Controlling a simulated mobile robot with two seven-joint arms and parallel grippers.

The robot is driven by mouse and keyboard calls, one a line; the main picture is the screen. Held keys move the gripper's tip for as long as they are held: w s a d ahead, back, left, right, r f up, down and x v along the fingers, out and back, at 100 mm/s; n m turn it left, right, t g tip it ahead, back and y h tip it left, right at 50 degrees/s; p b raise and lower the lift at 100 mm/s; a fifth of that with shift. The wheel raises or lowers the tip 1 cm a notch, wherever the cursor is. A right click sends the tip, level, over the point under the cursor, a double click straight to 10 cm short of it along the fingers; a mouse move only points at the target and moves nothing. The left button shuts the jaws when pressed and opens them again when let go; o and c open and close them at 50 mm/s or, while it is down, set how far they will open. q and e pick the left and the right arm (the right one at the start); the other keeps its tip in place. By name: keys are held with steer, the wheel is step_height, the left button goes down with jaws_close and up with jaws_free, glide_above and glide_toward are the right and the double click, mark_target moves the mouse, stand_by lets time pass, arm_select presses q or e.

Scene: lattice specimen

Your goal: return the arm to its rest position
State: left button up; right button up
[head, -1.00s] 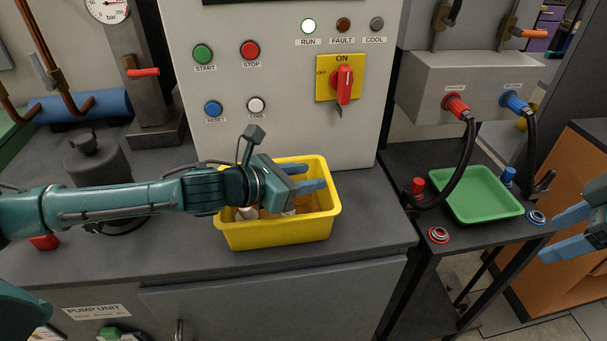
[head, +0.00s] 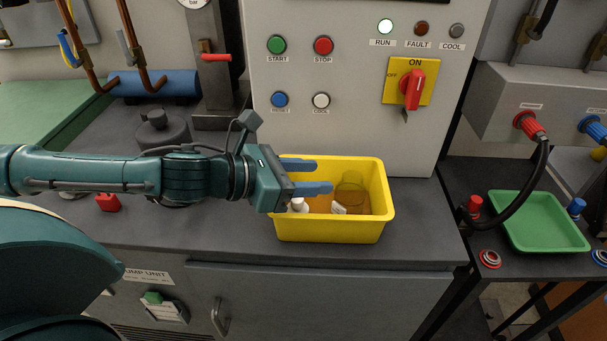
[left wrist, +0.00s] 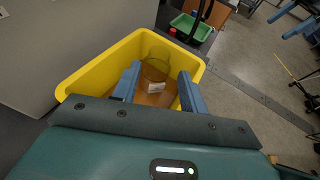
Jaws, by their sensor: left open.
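My left arm reaches in from the left in the head view. Its gripper (head: 325,175) is open, with two blue fingers apart and nothing seen between them. The fingers are above the left part of a yellow bin (head: 330,231) on the grey bench. In the left wrist view the open gripper (left wrist: 158,90) points over the same yellow bin (left wrist: 90,77). In the bin lie an amber see-through container (head: 351,194), a white-capped item (head: 299,205) and a small white label or packet (head: 339,208). The gripper partly hides the bin's left side. In the left wrist view, the right gripper (left wrist: 302,28) shows at the top right edge.
The control panel (head: 350,135) stands behind the bin. A grey canister (head: 160,132) and a red object (head: 108,202) are near my left forearm. A green tray (head: 540,222) and hoses are on the side table at right. The bench front is clear.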

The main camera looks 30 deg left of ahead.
arm_select(q)
steer(key=shift+s+a+r, duration=0.2)
steer(key=shift+s+a, duration=0.15)
steer(key=shift+s, duration=0.05)
